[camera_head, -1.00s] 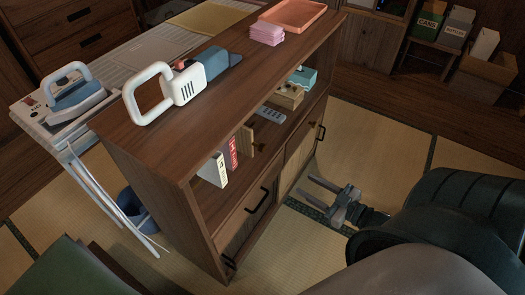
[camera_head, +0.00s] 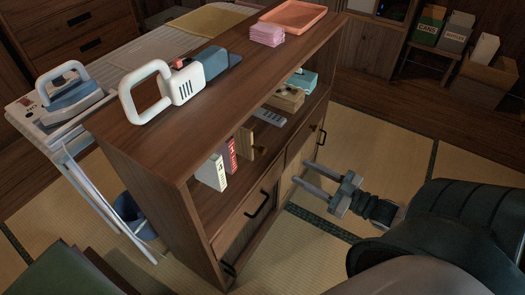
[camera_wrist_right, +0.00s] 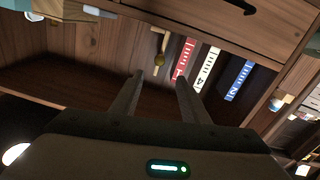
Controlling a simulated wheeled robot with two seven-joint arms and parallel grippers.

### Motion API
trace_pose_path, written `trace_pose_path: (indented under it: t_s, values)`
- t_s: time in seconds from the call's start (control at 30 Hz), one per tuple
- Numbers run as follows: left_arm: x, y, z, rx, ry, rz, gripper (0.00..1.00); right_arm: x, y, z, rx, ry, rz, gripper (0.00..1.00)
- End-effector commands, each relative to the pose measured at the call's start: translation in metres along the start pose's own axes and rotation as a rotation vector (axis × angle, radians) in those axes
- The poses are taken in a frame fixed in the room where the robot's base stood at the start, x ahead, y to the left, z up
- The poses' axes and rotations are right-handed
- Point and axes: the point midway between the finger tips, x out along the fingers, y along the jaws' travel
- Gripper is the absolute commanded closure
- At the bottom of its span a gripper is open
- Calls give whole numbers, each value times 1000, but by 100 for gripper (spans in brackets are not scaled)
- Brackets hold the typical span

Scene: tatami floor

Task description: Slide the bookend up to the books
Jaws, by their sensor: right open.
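The wooden bookend (camera_head: 246,141) with a brass knob stands upright on the open shelf of the cabinet. A red book (camera_head: 231,155) and a white book (camera_head: 212,172) stand to its left in the head view. The wrist view shows the bookend (camera_wrist_right: 157,62) beside the red book (camera_wrist_right: 187,58), apart by a small gap, then the white book (camera_wrist_right: 207,68) and a blue book (camera_wrist_right: 239,79). My right gripper (camera_head: 303,174) is open and empty in front of the cabinet, outside the shelf. Its fingers (camera_wrist_right: 159,80) point toward the bookend. My left gripper is not in view.
The wooden cabinet (camera_head: 140,180) has drawers with black handles below the shelf. A grey remote (camera_head: 269,117), a wooden box (camera_head: 284,99) and a teal box (camera_head: 303,81) stand farther along the shelf. The tatami in front is clear.

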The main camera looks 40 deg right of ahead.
Motion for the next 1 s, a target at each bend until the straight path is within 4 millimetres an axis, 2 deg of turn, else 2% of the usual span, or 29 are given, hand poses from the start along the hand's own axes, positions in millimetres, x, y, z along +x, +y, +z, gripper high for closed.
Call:
trace_pose_path:
  t_s: [1.0]
  values:
    - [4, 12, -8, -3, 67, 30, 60, 140, 0, 0, -1, 1, 1, 59]
